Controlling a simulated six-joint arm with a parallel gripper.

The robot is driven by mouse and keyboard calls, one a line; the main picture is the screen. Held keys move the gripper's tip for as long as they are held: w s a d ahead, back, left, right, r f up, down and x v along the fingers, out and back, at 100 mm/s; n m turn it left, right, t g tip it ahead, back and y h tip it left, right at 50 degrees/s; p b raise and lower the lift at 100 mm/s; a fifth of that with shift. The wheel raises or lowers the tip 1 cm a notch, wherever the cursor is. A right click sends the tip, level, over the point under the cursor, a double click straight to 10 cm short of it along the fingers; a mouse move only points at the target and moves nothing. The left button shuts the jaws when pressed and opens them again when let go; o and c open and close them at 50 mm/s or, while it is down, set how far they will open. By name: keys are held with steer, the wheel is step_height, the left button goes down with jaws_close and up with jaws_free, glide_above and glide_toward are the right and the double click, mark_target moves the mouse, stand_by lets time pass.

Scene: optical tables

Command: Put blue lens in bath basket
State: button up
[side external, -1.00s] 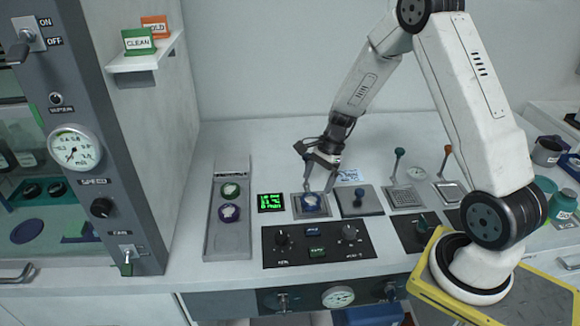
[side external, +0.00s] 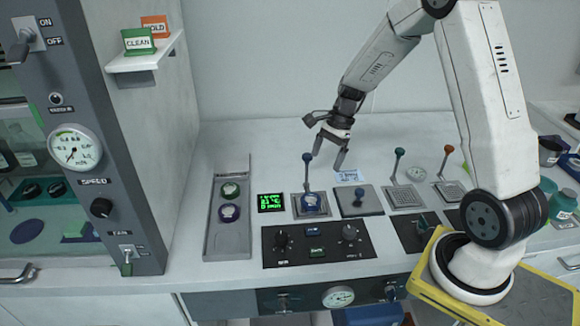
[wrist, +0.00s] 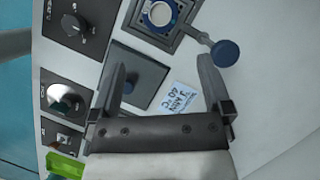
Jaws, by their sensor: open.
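The blue lens (side external: 311,199) lies in the square metal basket (side external: 325,212) that has an upright handle with a blue knob (side external: 307,157). In the wrist view the lens (wrist: 160,14) shows as a pale disc with a blue rim inside the dark square basket (wrist: 184,38), cut by the top edge; the blue knob (wrist: 225,53) is close to one finger. My gripper (side external: 329,161) is open and empty, above and to the right of the basket, apart from the lens. The wrist view shows the gap between its fingers (wrist: 160,78).
A grey tray (side external: 229,242) at left holds a green lens (side external: 230,190) and a purple lens (side external: 229,212). A green display (side external: 271,202) sits beside the basket. A lidded square plate (side external: 372,208) and a green-knobbed basket (side external: 403,197) stand right. A control panel (side external: 318,242) is in front.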

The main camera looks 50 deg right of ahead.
steer(key=s+a+r+n+t+h, duration=0.1)
steer(key=s+a+n, duration=0.4)
steer(key=n, duration=0.5)
steer(key=s+a+r+n+h, duration=0.1)
steer(key=s+a+n+h, duration=0.2)
steer(key=a+n, duration=0.6)
steer(key=shift+s+a+r+n+t, duration=0.25)
steer(key=shift+s+r+n+t, duration=0.25)
steer(key=shift+s, duration=0.75)
